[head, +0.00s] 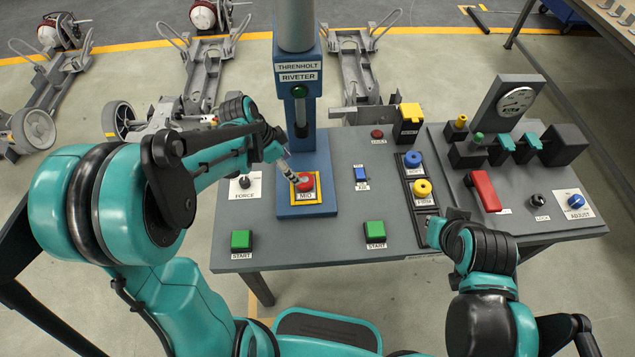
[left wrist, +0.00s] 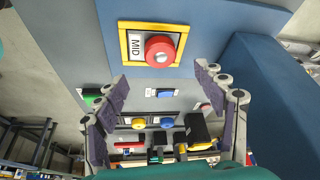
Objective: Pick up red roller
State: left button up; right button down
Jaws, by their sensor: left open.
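I cannot make out a clear red roller. A round red mushroom-shaped knob (head: 305,181) sits in a yellow-edged square marked MID on the blue riveter base; it is large at the top of the left wrist view (left wrist: 160,50). A longer red handle (head: 484,190) lies on the right of the bench. My left gripper (head: 288,172) is by the red knob; in the left wrist view its two fingers (left wrist: 162,73) are spread, with nothing between them and the knob just beyond. My right gripper (head: 436,232) is at the bench's front edge, its jaws unclear.
The blue riveter column (head: 300,120) stands behind the knob. Green START buttons (head: 241,239) line the front. Blue and yellow buttons (head: 422,188), a black-and-yellow box (head: 409,120) and a gauge (head: 515,101) are to the right. Grey chassis frames (head: 205,75) stand on the floor behind.

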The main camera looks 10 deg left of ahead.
aim_at(304, 179)
pick_arm(q)
jog(key=shift+m, duration=0.4)
jog(key=b+x, duration=0.3)
jog(key=x, duration=0.6)
jog(key=shift+w+b, duration=0.15)
jog(key=shift+b, duration=0.2)
jog(key=shift+r, duration=0.15)
jog(key=shift+c, duration=0.9)
jog(key=c, duration=1.2)
